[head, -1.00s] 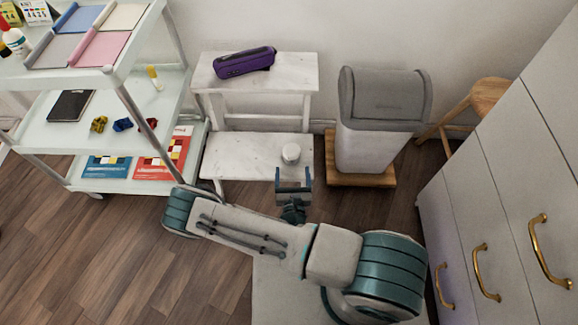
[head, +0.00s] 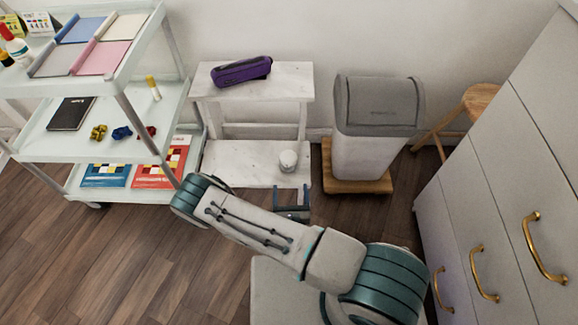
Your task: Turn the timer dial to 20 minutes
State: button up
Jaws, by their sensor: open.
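The timer appears to be the small white round object (head: 288,161) on the lower step of the white step stool (head: 225,165). Its dial markings are too small to read. My gripper (head: 291,190) is open, its two fingers pointing toward the timer from the near side. The gripper is empty and appears apart from the timer, with a small gap between them in the head view.
A purple case (head: 241,71) lies on the stool's upper step. A grey-lidded bin (head: 378,125) stands to the right on a wooden base. A shelf cart (head: 150,115) stands left, and drawers with brass handles (head: 476,272) stand right.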

aim_at(288, 155)
jog(key=w+b, duration=0.4)
jog(key=w, duration=0.8)
jog(key=shift+w, duration=0.15)
jog(key=shift+w+r, duration=0.1)
jog(key=shift+w, duration=0.7)
jog(key=shift+c, duration=0.4)
jog(key=c, duration=0.9)
